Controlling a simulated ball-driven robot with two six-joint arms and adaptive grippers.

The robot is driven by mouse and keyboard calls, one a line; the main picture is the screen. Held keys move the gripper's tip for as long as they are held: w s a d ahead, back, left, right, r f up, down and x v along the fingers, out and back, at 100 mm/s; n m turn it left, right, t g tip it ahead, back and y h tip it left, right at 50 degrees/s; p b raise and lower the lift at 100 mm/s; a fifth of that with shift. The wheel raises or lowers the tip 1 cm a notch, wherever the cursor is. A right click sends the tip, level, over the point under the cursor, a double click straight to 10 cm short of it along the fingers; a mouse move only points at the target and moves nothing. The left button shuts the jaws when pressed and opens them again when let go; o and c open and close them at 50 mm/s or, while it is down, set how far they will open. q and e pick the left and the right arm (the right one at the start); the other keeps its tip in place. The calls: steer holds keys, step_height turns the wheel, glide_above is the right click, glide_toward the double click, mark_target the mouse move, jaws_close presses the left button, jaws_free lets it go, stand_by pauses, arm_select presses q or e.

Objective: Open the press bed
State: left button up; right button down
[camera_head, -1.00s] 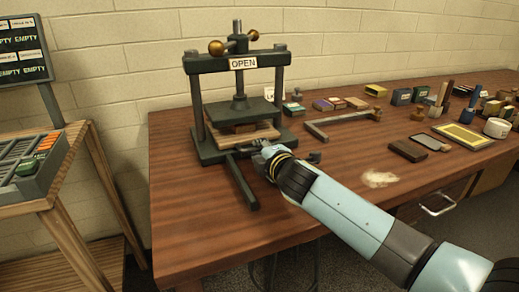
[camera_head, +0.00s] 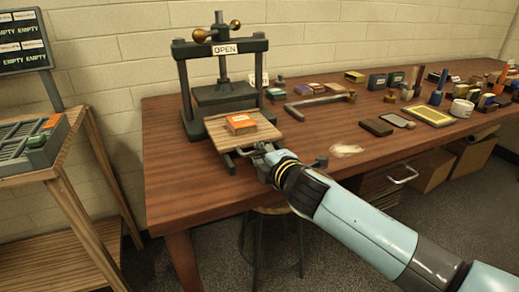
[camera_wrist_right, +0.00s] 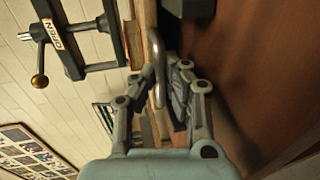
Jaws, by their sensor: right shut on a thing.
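The press (camera_head: 222,95) is a dark green frame with an "OPEN" sign and brass-knobbed handle, at the back left of the table. Its wooden bed (camera_head: 262,138) is slid out in front of the frame. An orange box (camera_head: 240,124) lies on the bed, clear of the raised plate. My right gripper (camera_head: 262,151) is at the bed's front edge, shut on the bed's handle. In the right wrist view, the metal handle (camera_wrist_right: 157,60) runs between the fingers (camera_wrist_right: 165,85). The exact finger contact is partly hidden. My left gripper is not seen.
The brown table (camera_head: 200,205) is clear left of my arm. A metal bracket (camera_head: 318,103), a dark block (camera_head: 376,127) and a yellow-framed tray (camera_head: 428,116) lie to the right. A wooden stand with a grey rack (camera_head: 35,150) stands left.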

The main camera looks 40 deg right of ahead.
steer(key=shift+w, duration=0.15)
steer(key=c, duration=1.7)
jaws_free()
steer(key=shift+c, duration=0.2)
steer(key=shift+o, duration=1.8)
steer(key=shift+s, duration=0.4)
steer(key=v, duration=1.1)
steer(key=shift+s+r, duration=0.1)
steer(key=shift+r, duration=0.05)
